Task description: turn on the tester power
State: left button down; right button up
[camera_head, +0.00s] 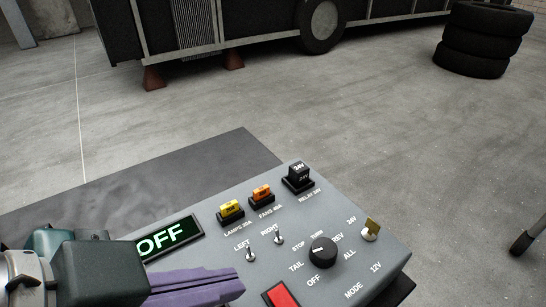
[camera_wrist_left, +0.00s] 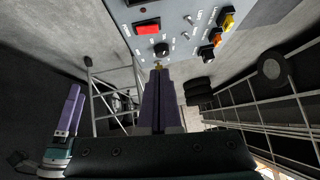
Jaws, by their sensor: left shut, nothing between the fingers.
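The tester is a grey sloped panel (camera_head: 215,258) with a lit display (camera_head: 168,238) reading OFF. A red switch (camera_head: 281,296) in a black frame sits at its near edge, partly cut off by the picture. It also shows whole in the left wrist view (camera_wrist_left: 147,29). My left gripper (camera_head: 240,286) is shut and empty, its purple fingers over the panel to the left of the red switch. In the left wrist view its fingertips (camera_wrist_left: 158,72) point towards the panel. My right gripper (camera_wrist_left: 72,108) shows at the left there; whether its fingers are apart is unclear.
The panel carries a black rotary knob (camera_head: 323,250), two small toggles (camera_head: 250,254), a brass-coloured switch (camera_head: 371,230), a yellow fuse (camera_head: 231,210), an orange fuse (camera_head: 262,194) and a black relay (camera_head: 299,176). Stacked tyres (camera_head: 482,40) and a coach (camera_head: 255,25) stand behind; the floor between is clear.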

pick_arm(q)
jog(key=b, duration=0.1)
send_over(274, 296)
jog(key=f, duration=0.6)
jog(key=shift+s+a+f, duration=0.1)
jog(key=shift+s+f, duration=0.1)
jog(key=shift+a+f+b, duration=0.25)
jog(key=shift+f+b, duration=0.15)
jog(key=shift+f, duration=0.8)
jog(key=shift+w+f, duration=0.1)
jog(key=shift+f, duration=0.4)
jog(key=shift+w+a+f, duration=0.15)
jog(key=shift+f, duration=0.15)
jog(key=shift+s+d+r+p, duration=0.35)
jog(key=shift+s+p, duration=0.1)
jog(key=shift+p, duration=0.15)
jog(key=shift+s+d, duration=0.15)
jog(key=shift+s, duration=0.05)
